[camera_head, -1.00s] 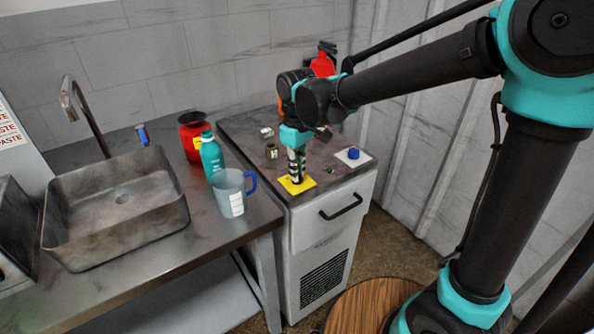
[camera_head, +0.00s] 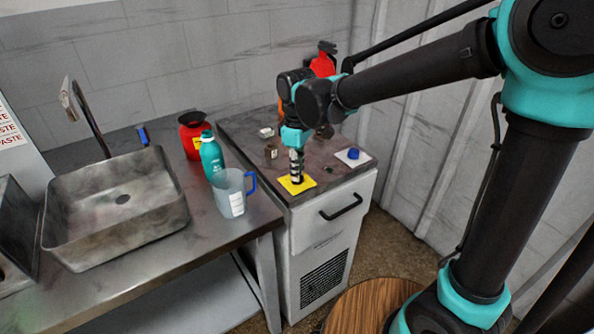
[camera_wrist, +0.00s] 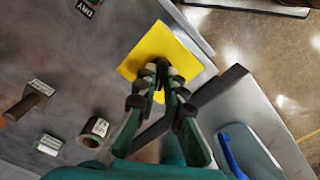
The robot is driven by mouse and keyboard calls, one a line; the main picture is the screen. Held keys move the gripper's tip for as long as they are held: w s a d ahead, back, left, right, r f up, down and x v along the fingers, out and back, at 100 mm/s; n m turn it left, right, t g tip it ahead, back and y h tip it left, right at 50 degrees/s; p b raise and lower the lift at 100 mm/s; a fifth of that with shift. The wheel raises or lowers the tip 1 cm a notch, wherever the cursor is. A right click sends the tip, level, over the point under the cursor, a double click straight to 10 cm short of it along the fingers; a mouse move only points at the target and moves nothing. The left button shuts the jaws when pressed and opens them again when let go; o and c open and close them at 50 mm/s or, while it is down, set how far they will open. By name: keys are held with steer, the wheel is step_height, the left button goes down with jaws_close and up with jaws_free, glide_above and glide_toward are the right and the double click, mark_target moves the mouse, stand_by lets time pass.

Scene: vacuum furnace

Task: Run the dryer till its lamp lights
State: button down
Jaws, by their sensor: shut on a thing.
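My gripper (camera_head: 297,180) points straight down over a yellow square pad (camera_head: 286,187) on the top of a grey cabinet (camera_head: 318,215). In the wrist view the gripper (camera_wrist: 162,68) has its fingers brought together over the yellow pad (camera_wrist: 145,55). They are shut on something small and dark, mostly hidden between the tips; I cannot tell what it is. A small label reading DRY (camera_wrist: 87,7) lies beyond the pad in the wrist view. A blue knob (camera_head: 354,153) sits on a white plate at the cabinet's right. No lit lamp can be made out.
Small labelled pieces (camera_head: 271,151) stand behind the gripper on the cabinet. A clear jug (camera_head: 229,190) with a blue handle, a teal bottle (camera_head: 212,158) and a red container (camera_head: 193,138) stand on the left bench beside a sink (camera_head: 115,220). A red extinguisher (camera_head: 323,62) is behind.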

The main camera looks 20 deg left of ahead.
steer(key=c, duration=1.6)
jaws_free()
steer(key=shift+r, duration=0.1)
step_height(320, 180, up, 12)
steer(key=shift+f, duration=0.1)
steer(key=w+d+f+m+t, duration=0.15)
steer(key=d+f+m, duration=0.3)
steer(key=d, duration=0.55)
steer(key=w+d+f+m, duration=0.3)
steer(key=d+f, duration=0.3)
steer(key=d, duration=0.4)
steer(key=s+d+f+m+t, duration=0.1)
steer(key=s+d+f+m, duration=0.1)
steer(key=d, duration=0.3)
steer(key=s+d+f+m, duration=0.3)
steer(key=s+d+f, duration=0.1)
steer(key=d+f, duration=0.1)
steer(key=s+d+f+m+t, duration=0.1)
steer(key=s+d+f+m, duration=0.1)
steer(key=d, duration=0.5)
steer(key=shift+s+d+f+m+t, duration=0.1)
steer(key=shift+s+f+m+t, duration=0.1)
steer(key=shift+f+m, duration=0.25)
steer(key=shift+s+f+m+t, duration=0.2)
steer(key=shift+f+m, duration=0.1)
steer(key=shift+f, duration=0.25)
